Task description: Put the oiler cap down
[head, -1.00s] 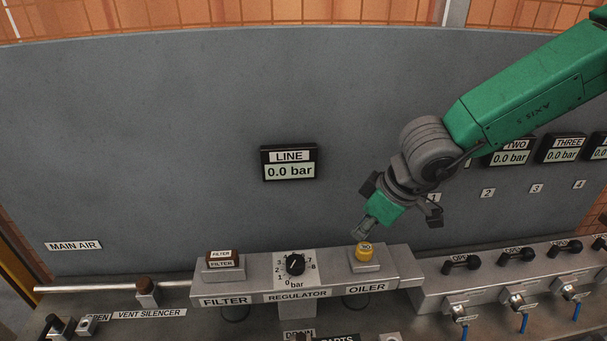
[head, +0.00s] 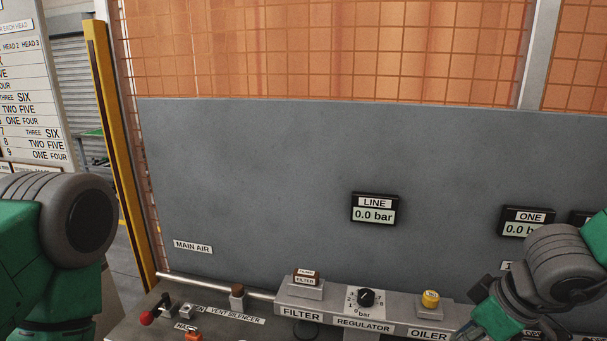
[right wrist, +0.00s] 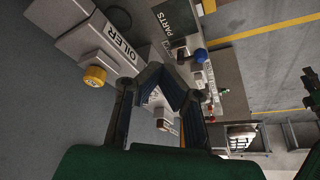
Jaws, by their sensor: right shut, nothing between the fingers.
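The yellow oiler cap (head: 430,299) sits on top of the grey block (head: 433,312) above the OILER label. It also shows in the right wrist view (right wrist: 94,76), on the same block, left of my fingers and apart from them. My right gripper (right wrist: 165,85) is shut and empty in the right wrist view. In the head view my right arm is at the lower right, beside the oiler, and its fingertips are not clearly visible. My left arm is at the left edge of the head view; its gripper is out of view.
The REGULATOR knob (head: 366,297) and brown FILTER cap (head: 306,275) stand left of the oiler. A dark PARTS area (right wrist: 178,20) shows in the right wrist view. The LINE gauge (head: 375,208) reads 0.0 bar. The red-knobbed lever (head: 147,317) is at the lower left.

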